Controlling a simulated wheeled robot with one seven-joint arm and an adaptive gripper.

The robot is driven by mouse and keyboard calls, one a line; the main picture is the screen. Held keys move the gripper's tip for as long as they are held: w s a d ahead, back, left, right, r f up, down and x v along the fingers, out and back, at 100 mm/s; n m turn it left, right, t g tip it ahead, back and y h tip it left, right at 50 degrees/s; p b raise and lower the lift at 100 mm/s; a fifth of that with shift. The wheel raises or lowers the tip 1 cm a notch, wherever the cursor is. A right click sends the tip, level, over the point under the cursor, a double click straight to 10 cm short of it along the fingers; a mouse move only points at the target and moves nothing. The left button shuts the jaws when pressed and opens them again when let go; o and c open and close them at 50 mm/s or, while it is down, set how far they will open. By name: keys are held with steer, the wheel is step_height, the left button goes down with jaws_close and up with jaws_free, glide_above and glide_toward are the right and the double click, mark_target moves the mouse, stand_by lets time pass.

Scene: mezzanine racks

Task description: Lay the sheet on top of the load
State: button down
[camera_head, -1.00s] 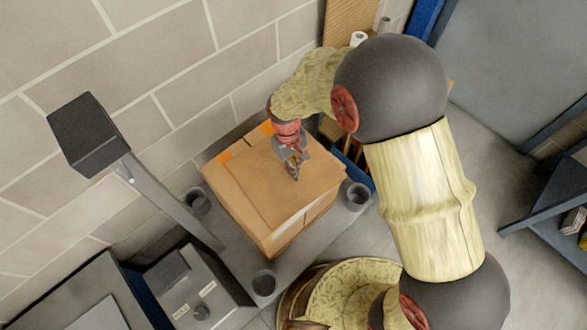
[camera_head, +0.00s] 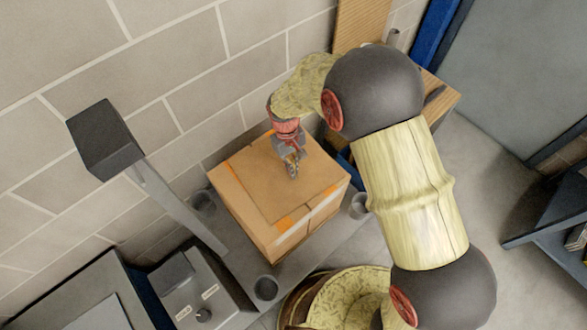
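The load is a brown cardboard carton (camera_head: 230,203) standing on a grey platform, with a pale band around its side and orange marks near its top edges. A thin brown sheet (camera_head: 262,187) lies over most of the carton's top, with a strip of the carton top bare along the left. Both are nearly the same colour, so I cannot tell whether the sheet lies fully flat or has a small gap below it. My gripper (camera_head: 292,172) points down at the sheet's upper middle. Its fingertips look close together, but whether they hold the sheet is unclear.
A grey post with a dark box head (camera_head: 104,139) rises left of the carton. Dark cups (camera_head: 265,288) stand at the platform's corners. A block wall (camera_head: 215,85) runs close behind. A wooden surface (camera_head: 440,98) lies behind my arm, and a dark rack (camera_head: 545,220) stands at right.

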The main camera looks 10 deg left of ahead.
steer(key=shift+r+p, duration=0.5)
steer(key=shift+w+a, duration=0.2)
steer(key=shift+a, duration=0.05)
steer(key=w+a+p, duration=0.1)
steer(key=w+a, duration=0.2)
steer(key=w, duration=0.1)
steer(key=w+a+p, duration=0.1)
steer(key=w+a, duration=0.3)
steer(key=shift+w+a, duration=0.2)
steer(key=shift+w, duration=0.15)
